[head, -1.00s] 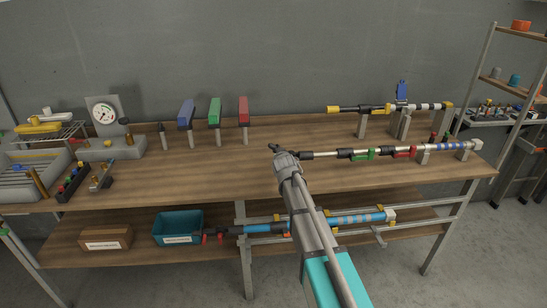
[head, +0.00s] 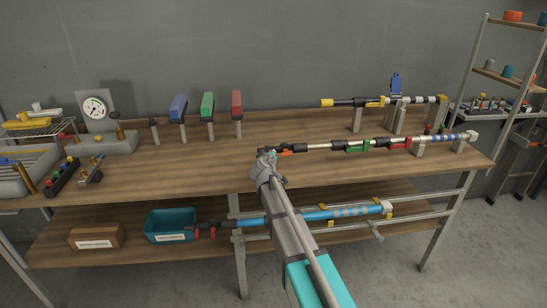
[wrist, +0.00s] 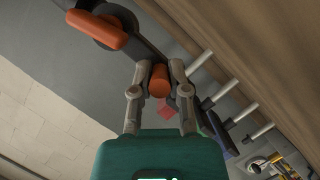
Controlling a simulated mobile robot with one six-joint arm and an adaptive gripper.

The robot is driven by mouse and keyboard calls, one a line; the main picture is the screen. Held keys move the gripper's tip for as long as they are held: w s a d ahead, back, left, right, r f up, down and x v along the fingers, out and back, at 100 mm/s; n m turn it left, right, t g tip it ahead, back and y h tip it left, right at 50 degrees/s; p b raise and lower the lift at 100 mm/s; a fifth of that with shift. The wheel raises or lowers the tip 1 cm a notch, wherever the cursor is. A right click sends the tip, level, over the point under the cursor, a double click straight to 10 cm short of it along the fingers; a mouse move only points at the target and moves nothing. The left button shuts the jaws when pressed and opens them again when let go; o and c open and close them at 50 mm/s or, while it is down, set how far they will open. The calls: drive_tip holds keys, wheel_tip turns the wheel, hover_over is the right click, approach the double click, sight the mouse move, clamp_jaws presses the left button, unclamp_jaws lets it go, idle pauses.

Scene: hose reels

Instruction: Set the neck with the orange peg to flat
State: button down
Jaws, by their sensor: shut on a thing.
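A long wand (head: 375,147) with green and red grips lies level on grey stands along the bench. An orange part (head: 286,152) shows at its left end, beside my gripper (head: 266,155). In the wrist view, the orange peg (wrist: 159,80) is between the fingertips of my gripper (wrist: 158,76), which is shut on it. The dark neck (wrist: 144,30) runs behind the peg, next to a rounded orange lever (wrist: 95,29). My gripper hides part of the neck in the head view, so its exact angle is hard to tell.
A yellow-tipped wand (head: 360,102) lies behind on stands. A blue wand (head: 330,213) lies on the lower rack, near a teal bin (head: 170,224). Blue (head: 178,107), green (head: 207,106) and red (head: 237,104) blocks stand on posts. The bench middle is mostly clear.

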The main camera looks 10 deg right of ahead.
idle(0.4)
drive_tip(key=c, duration=0.7)
unclamp_jaws()
drive_tip(key=shift+f, duration=0.1)
drive_tip(key=shift+o, duration=0.4)
